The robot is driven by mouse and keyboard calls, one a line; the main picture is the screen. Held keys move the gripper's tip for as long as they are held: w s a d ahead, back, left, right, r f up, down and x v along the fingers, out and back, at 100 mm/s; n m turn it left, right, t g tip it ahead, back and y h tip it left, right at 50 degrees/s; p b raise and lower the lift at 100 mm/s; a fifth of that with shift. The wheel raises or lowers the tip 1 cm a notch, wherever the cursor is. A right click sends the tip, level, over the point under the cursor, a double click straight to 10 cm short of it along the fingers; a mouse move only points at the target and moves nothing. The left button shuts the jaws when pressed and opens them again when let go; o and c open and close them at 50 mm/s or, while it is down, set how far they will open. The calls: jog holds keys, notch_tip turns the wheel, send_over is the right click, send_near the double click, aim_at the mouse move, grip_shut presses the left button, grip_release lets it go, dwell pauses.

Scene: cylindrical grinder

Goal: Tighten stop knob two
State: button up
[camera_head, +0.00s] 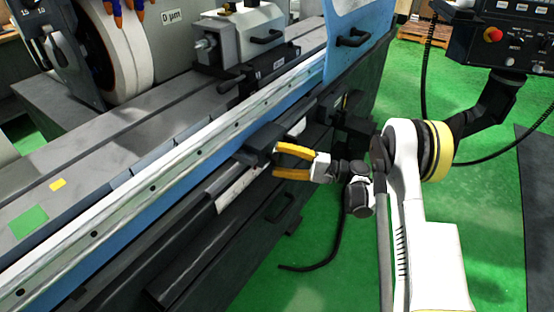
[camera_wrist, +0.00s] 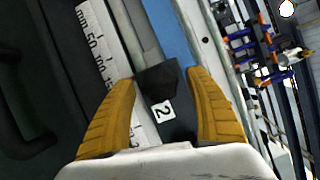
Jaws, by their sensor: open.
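Stop two is a black block on the rail along the machine's front, seen in the head view (camera_head: 258,143). In the wrist view its black knob (camera_wrist: 158,79) shows in the gap between the fingertips, and a white label with a 2 (camera_wrist: 163,110) is on the block below it. My gripper (camera_head: 277,160) is open, with yellow fingers on either side of the block's right end. In the wrist view, clear gaps show between the knob and both fingers (camera_wrist: 161,82). How deep the knob sits between the fingers I cannot tell.
A white ruler scale (camera_wrist: 98,40) runs along the rail beside the stop. Another dark block (camera_head: 345,112) is farther along the machine front. A dark handle (camera_head: 280,205) is below the rail. A control panel (camera_head: 505,38) hangs at the upper right.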

jog(key=r+v, duration=0.1)
jog(key=v, duration=1)
jog(key=shift+d+f, duration=0.2)
jog(key=shift+f, duration=0.3)
jog(key=shift+r, duration=0.1)
